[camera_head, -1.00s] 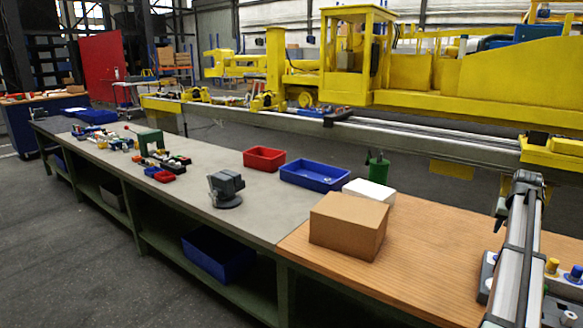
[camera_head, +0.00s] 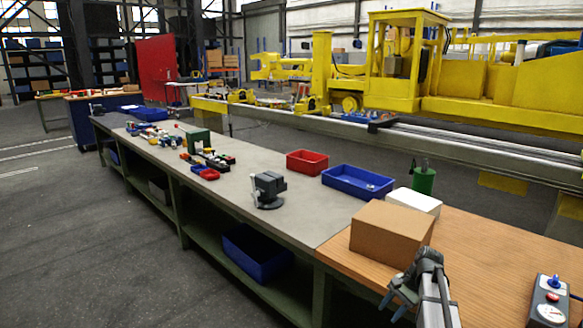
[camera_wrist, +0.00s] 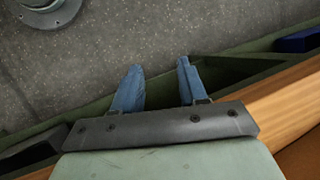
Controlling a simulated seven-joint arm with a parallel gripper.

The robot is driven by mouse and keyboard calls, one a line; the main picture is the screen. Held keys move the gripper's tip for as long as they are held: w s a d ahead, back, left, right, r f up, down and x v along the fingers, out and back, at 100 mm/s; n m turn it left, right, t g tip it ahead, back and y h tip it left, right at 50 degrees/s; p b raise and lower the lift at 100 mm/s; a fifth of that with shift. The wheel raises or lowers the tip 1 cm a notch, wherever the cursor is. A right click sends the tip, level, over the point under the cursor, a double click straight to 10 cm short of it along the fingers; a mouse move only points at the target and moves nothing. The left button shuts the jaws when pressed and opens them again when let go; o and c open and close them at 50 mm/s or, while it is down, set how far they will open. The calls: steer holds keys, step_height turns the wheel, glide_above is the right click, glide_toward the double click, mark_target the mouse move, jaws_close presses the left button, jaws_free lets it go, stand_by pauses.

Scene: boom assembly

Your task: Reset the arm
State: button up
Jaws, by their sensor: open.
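My gripper (camera_head: 392,292) is at the lower right in the head view, over the front edge of the workbench, left of the end of my arm. In the wrist view its two blue-grey fingers (camera_wrist: 157,78) stand apart with nothing between them. The brown cardboard box (camera_head: 391,234) is on the wooden tabletop (camera_head: 490,262), just behind my gripper. I cannot tell the exact gap between them.
The grey bench top (camera_head: 318,215) carries a vise (camera_head: 268,190), a red bin (camera_head: 307,162), a blue bin (camera_head: 357,182) and several small parts. Floor at left is clear.

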steer(key=s+a+f+n+g+h, duration=0.1)
steer(key=s+a+f, duration=0.4)
steer(key=f, duration=0.4)
steer(key=s+a+f+n+g, duration=0.1)
steer(key=s+a+f+n, duration=0.1)
steer(key=s+f, duration=0.55)
steer(key=s+a+f+n+g+h, duration=0.1)
steer(key=s+a+f, duration=0.4)
steer(key=f, duration=0.5)
steer(key=s+a+f+n+g+h, duration=0.1)
steer(key=s+f+n, duration=0.2)
steer(key=s, duration=1)
steer(key=s+a+f+n+g+h, duration=0.1)
steer(key=s+f+n+g+h, duration=0.1)
steer(key=s+f, duration=0.6)
steer(key=s+n, duration=0.1)
steer(key=s, duration=0.4)
steer(key=shift+s+a+f, duration=0.2)
